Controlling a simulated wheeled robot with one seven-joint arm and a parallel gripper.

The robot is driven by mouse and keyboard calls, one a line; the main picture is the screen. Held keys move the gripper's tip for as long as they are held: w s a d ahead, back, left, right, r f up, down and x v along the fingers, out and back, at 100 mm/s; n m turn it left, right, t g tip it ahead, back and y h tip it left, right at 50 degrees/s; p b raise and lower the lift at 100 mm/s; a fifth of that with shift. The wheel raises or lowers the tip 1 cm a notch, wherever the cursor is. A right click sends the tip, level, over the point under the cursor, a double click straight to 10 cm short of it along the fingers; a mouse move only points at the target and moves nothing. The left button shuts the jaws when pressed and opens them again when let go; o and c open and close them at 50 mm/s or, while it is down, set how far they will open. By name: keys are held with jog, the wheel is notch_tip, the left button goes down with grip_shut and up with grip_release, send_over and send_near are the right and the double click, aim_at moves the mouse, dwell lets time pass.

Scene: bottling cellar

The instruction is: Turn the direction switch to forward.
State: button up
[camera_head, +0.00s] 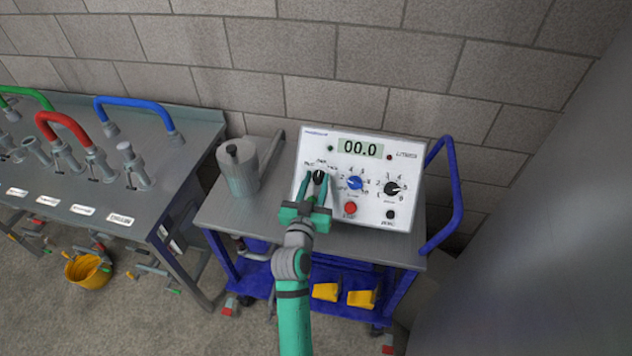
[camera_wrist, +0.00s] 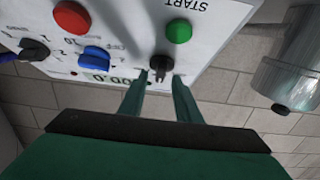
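The direction switch (camera_head: 319,176) is a small black knob at the left of a white control panel (camera_head: 400,160), under small labels that I cannot read clearly. It also shows in the wrist view (camera_wrist: 161,66). My gripper (camera_head: 313,188) is in front of the panel with its two green fingers apart. In the wrist view, my gripper (camera_wrist: 161,82) has one fingertip on each side of the switch, with visible gaps. I cannot tell whether either finger touches it. The green START button (camera_wrist: 178,31) shows in the wrist view; my gripper hides it in the head view.
The panel has a blue knob (camera_head: 355,183), another black knob (camera_head: 392,188), a red button (camera_head: 350,208) and a display (camera_head: 360,148) reading 00.0. A grey metal canister (camera_head: 239,168) stands left of it on the cart (camera_head: 225,215). A bench (camera_head: 190,122) is at left.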

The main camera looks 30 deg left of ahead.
grip_shut()
jog(key=shift+m, duration=0.3)
jog(key=m+h, duration=0.1)
jog(key=m, duration=0.1)
jog(key=m+h, duration=0.4)
jog(key=shift+a+r, duration=0.1)
jog(key=shift+a, duration=0.25)
jog(key=shift+m+g+h, duration=0.7)
jog(key=shift+m+h, duration=1)
jog(key=shift+m, duration=1.2)
jog(key=shift+a, duration=0.1)
grip_release()
